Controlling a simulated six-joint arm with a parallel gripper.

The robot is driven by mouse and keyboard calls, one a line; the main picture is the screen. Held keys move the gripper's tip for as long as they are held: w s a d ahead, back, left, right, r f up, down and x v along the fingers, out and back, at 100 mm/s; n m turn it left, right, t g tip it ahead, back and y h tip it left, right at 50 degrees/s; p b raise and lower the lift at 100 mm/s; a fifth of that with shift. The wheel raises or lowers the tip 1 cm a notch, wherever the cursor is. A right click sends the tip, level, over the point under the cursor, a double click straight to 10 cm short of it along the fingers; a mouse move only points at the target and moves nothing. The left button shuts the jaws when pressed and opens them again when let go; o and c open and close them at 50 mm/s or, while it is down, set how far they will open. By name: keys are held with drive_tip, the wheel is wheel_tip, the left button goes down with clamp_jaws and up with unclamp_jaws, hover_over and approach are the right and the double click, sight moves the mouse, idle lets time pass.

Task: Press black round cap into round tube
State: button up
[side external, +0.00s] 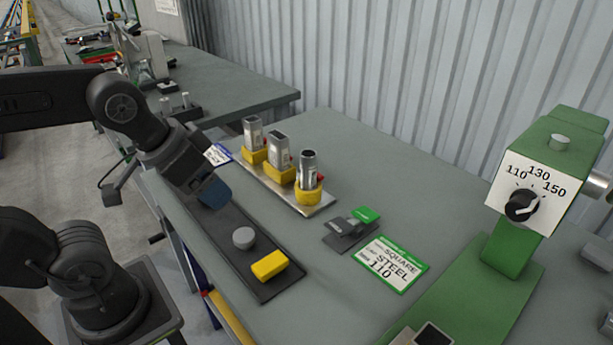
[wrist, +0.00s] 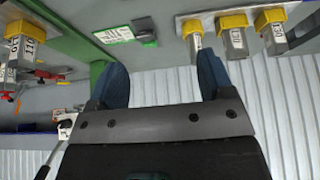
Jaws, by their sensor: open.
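In the side view, a dark grey round cap (side external: 243,238) lies on a long black mat (side external: 222,229). The round tube (side external: 308,168) stands upright in a yellow holder (side external: 309,194), at the near end of a row with two square tubes (side external: 279,150). Its open top faces up and holds no cap. My gripper (side external: 213,193) is above the far part of the mat, apart from the cap. In the wrist view, my gripper (wrist: 162,80) has its blue fingers spread with nothing between them. The cap does not show there.
A yellow cap (side external: 269,265) lies beside the round cap. A small dark block with a green top (side external: 352,226), a square-steel card (side external: 391,263) and a green dial machine (side external: 537,170) stand to the right.

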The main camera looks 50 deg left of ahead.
drive_tip(key=shift+o, duration=0.5)
drive_tip(key=w+a+f+n+g+y, duration=0.2)
drive_tip(key=a+f+n, duration=0.3)
drive_tip(key=a, duration=0.4)
drive_tip(key=w+a+f+n+g+y, duration=0.1)
drive_tip(key=w+a+f+n+y, duration=0.15)
drive_tip(key=a+n, duration=0.55)
drive_tip(key=shift+m+h, duration=0.25)
drive_tip(key=shift+m, duration=0.65)
drive_tip(key=x, duration=0.2)
drive_tip(key=a+x, duration=0.1)
drive_tip(key=x, duration=0.5)
drive_tip(key=shift+w+a+r, duration=0.1)
drive_tip(key=shift+a+r, duration=0.1)
drive_tip(key=shift+a, duration=0.2)
drive_tip(key=shift+w+a+f, duration=0.1)
drive_tip(key=shift+a+f, duration=0.1)
drive_tip(key=shift+f, duration=0.25)
drive_tip(key=x, duration=0.3)
drive_tip(key=shift+s+f, duration=0.35)
drive_tip(key=shift+x, duration=0.9)
